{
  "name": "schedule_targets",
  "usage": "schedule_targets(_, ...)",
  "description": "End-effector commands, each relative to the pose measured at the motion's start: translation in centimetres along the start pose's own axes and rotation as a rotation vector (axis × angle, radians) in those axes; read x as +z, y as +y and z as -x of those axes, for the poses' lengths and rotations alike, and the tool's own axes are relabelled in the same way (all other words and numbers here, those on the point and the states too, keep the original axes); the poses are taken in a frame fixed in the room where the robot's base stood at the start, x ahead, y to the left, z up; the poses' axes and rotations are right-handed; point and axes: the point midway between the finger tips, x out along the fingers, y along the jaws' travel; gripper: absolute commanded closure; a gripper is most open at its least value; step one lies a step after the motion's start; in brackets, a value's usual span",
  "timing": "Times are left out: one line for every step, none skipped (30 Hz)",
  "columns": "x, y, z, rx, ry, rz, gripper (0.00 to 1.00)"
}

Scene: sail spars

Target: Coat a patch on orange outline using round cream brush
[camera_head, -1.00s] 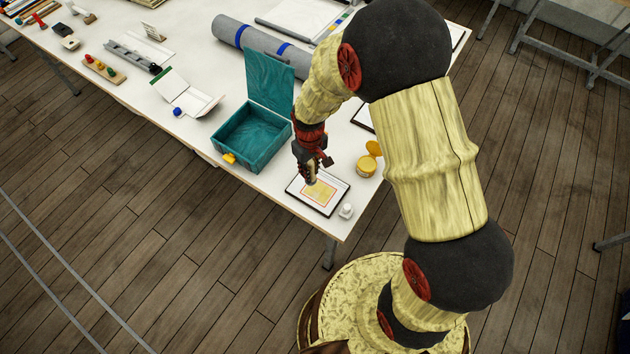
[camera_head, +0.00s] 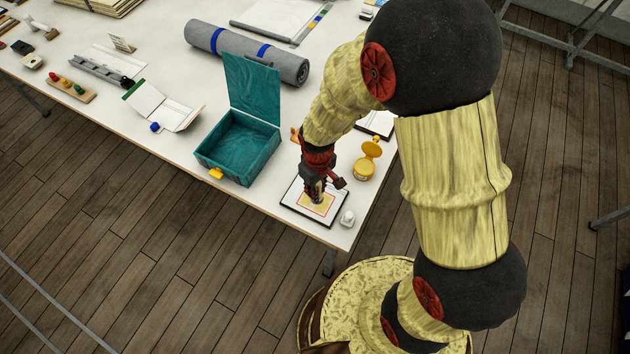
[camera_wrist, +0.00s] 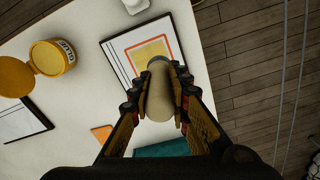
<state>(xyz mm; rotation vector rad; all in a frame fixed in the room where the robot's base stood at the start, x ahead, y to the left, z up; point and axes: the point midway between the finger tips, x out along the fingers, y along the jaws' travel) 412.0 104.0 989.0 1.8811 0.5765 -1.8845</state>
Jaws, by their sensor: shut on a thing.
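My gripper (camera_head: 316,197) is shut on the round cream brush (camera_wrist: 159,95), which shows in the wrist view as a cream rounded body between the two fingers. The board with the orange outline (camera_head: 330,208) lies flat near the table's front corner, its dark-edged sheet carrying an orange rectangle around a yellowish area. In the wrist view the orange outline (camera_wrist: 131,57) shows just beyond the brush, partly covered by it. The brush's far end is over the outlined area; I cannot tell whether it touches. An open yellow jar (camera_head: 364,170) with its lid raised stands behind and right of the board.
A small white bottle (camera_head: 347,218) stands close to the board's right corner. An open teal box (camera_head: 222,160) is left of my gripper, and a grey roll with blue bands (camera_head: 235,47) lies behind it. An orange triangle (camera_wrist: 101,132) lies near the box.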

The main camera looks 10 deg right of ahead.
Motion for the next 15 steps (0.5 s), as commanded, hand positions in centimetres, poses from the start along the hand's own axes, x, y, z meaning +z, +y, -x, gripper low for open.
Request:
schedule_targets(-0.13, 0.04, 0.07, 0.001, 0.002, 0.001, 1.0)
schedule_targets(-0.13, 0.04, 0.07, 0.001, 0.002, 0.001, 1.0)
schedule_targets(-0.13, 0.05, 0.06, 0.001, 0.002, 0.001, 1.0)
schedule_targets(-0.12, 0.05, 0.06, 0.001, 0.002, 0.001, 1.0)
schedule_targets(-0.12, 0.05, 0.06, 0.001, 0.002, 0.001, 1.0)
schedule_targets(-0.13, 0.05, 0.06, 0.001, 0.002, 0.001, 1.0)
schedule_targets(-0.13, 0.05, 0.06, 0.001, 0.002, 0.0, 1.0)
schedule_targets(-0.13, 0.05, 0.06, 0.001, 0.002, 0.0, 1.0)
schedule_targets(-0.13, 0.06, 0.06, 0.001, 0.002, 0.0, 1.0)
schedule_targets(-0.13, 0.06, 0.07, 0.001, 0.002, 0.0, 1.0)
schedule_targets(-0.12, 0.06, -0.03, 0.0, 0.001, 0.0, 1.0)
schedule_targets(-0.11, 0.05, -0.22, 0.0, 0.001, 0.0, 1.0)
schedule_targets(-0.11, 0.05, -0.36, 0.0, 0.001, 0.0, 1.0)
schedule_targets(-0.11, 0.05, -0.53, 0.0, 0.001, 0.0, 1.0)
schedule_targets(-0.11, 0.05, -0.78, 0.0, 0.001, 0.0, 1.0)
